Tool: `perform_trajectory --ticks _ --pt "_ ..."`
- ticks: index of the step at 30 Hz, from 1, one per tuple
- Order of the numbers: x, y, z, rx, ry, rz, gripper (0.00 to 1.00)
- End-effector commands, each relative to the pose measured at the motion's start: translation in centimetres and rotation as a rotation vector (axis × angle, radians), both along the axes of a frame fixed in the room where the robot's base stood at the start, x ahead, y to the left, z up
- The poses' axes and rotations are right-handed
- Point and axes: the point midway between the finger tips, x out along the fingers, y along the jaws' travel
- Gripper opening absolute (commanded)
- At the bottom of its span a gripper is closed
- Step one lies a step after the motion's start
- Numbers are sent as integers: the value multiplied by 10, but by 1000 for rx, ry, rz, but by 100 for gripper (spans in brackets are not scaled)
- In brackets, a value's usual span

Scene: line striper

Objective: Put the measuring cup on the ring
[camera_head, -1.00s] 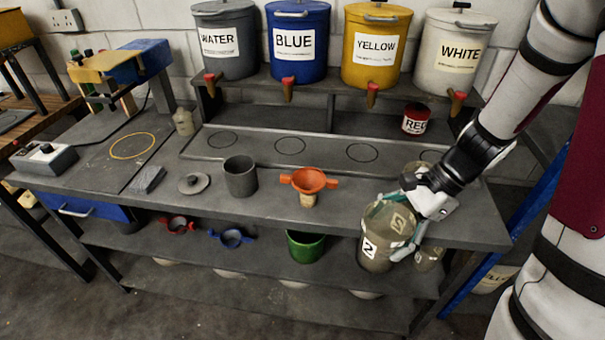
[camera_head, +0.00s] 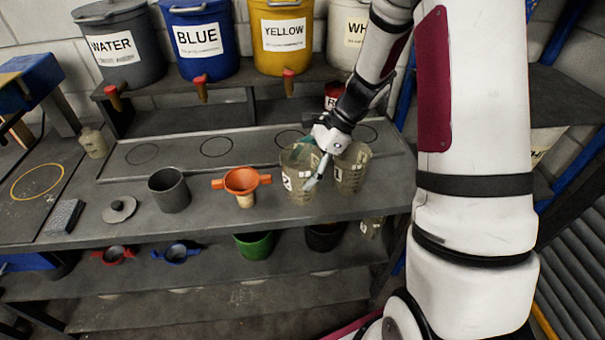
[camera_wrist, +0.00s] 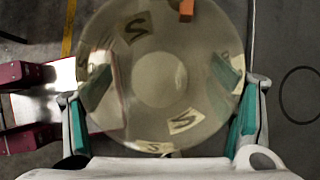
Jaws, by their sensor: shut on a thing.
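My gripper (camera_head: 322,160) is shut on a clear measuring cup (camera_head: 297,178) with a "2" label. The cup is roughly upright over the counter's front part; I cannot tell whether its base touches the counter. In the wrist view the cup (camera_wrist: 160,80) is seen from above, between the teal finger pads (camera_wrist: 160,125). A second clear cup (camera_head: 352,170) stands right beside it on the counter. Dark rings mark the long tray behind: a far left ring (camera_head: 142,155), a second ring (camera_head: 216,147), a third ring (camera_head: 287,138) behind the held cup, and a right ring (camera_head: 365,134).
An orange funnel (camera_head: 241,182), a grey pot (camera_head: 169,191) and a lid (camera_head: 119,210) stand left of the cup. Dispensers with taps, such as the yellow one (camera_head: 282,38), hang over the tray's back. A red tin (camera_head: 333,95) is behind my wrist. A yellow ring (camera_head: 37,181) is far left.

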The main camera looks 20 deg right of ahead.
Motion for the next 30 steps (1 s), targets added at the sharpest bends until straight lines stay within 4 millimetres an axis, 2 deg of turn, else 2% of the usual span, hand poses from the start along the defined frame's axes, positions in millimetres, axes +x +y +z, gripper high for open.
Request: perform_trajectory --ticks 6,12,15,27,28,30 --pt "18 -2 -2 0 -1 0 49" --pt "14 -1 -29 2 4 -1 49" --pt "15 -2 -35 0 1 -1 49" --pt "16 -1 -40 0 1 -1 49" --pt "16 -1 -40 0 0 0 81" --pt "16 -1 -40 0 0 0 97"
